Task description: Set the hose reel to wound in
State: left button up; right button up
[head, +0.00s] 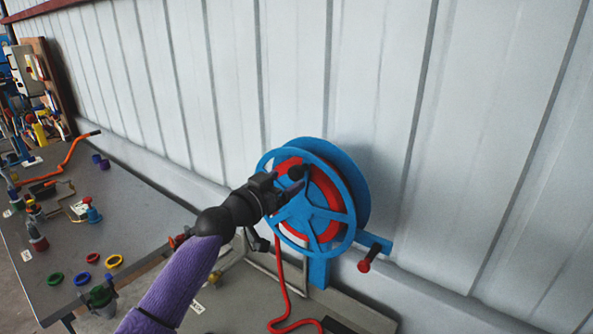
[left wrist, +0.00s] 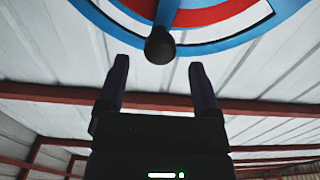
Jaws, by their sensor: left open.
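The hose reel (head: 343,215) is a blue spoked wheel with red hose wound on it, on a blue stand in front of the wall. A black knob (head: 296,172) sits on the wheel's near face, toward its upper left rim. My left gripper (head: 290,186) is at this knob and covers part of the wheel. In the left wrist view the open fingers (left wrist: 158,63) point at the black knob (left wrist: 160,46), which shows between and just beyond the fingertips. I cannot tell whether they touch it. My right gripper is not in view.
A blue bracket with a red handle (head: 365,264) sticks out at the reel's lower right. Red hose (head: 283,285) hangs down to the bench. The corrugated wall is close behind the reel.

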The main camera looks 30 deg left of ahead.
aim_at(293, 175)
pick_arm(q)
jog(key=shift+w+d, duration=0.15)
jog(key=shift+w, duration=1.65)
grip_shut()
